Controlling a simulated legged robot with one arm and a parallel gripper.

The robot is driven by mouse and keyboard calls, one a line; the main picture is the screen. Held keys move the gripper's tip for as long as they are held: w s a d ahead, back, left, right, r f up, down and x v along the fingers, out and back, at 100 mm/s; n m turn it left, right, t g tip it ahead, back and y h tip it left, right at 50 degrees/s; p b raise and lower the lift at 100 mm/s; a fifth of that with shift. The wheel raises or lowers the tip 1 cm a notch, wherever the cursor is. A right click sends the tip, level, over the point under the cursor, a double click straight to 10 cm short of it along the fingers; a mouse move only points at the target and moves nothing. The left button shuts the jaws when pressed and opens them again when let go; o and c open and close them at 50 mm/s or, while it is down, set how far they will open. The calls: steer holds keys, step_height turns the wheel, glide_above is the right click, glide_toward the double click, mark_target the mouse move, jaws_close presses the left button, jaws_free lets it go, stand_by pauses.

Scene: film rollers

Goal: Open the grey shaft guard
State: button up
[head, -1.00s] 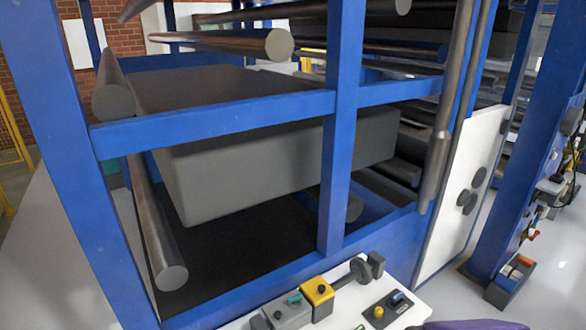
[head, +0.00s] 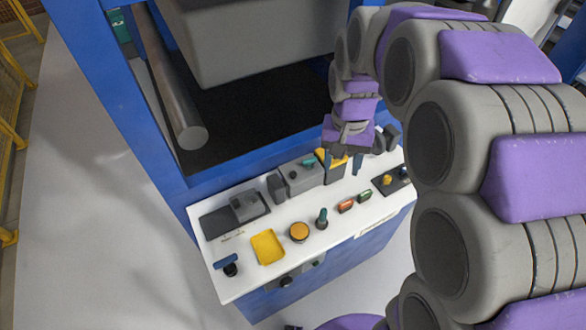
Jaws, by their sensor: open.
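A grey box-shaped guard (head: 301,178) with a teal knob on top sits along the back edge of the white control panel (head: 226,270). I take it to be the grey shaft guard; it looks closed. My gripper (head: 342,160) is open and points down just to its right, over a yellow-topped block (head: 335,156) that it partly hides. I cannot tell whether the fingers touch the block. Dark grey round parts (head: 386,138) stand just right of my gripper.
The panel also carries a yellow tray (head: 267,247), an orange button (head: 299,231), a teal-topped lever (head: 322,218), a blue-handled lever (head: 227,264) and small switches. A blue frame (head: 115,100) and metal roller (head: 172,80) stand behind. The floor at left is clear.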

steer(key=w+a+f, duration=0.4)
steer(key=w+a, duration=0.3)
steer(key=w, duration=0.4)
steer(key=m, duration=0.1)
glide_above(293, 173)
step_height(293, 173, down, 5)
steer(key=shift+t, duration=0.4)
step_height(293, 173, down, 17)
steer(key=b, duration=0.3)
steer(key=shift+f, duration=0.1)
jaws_close()
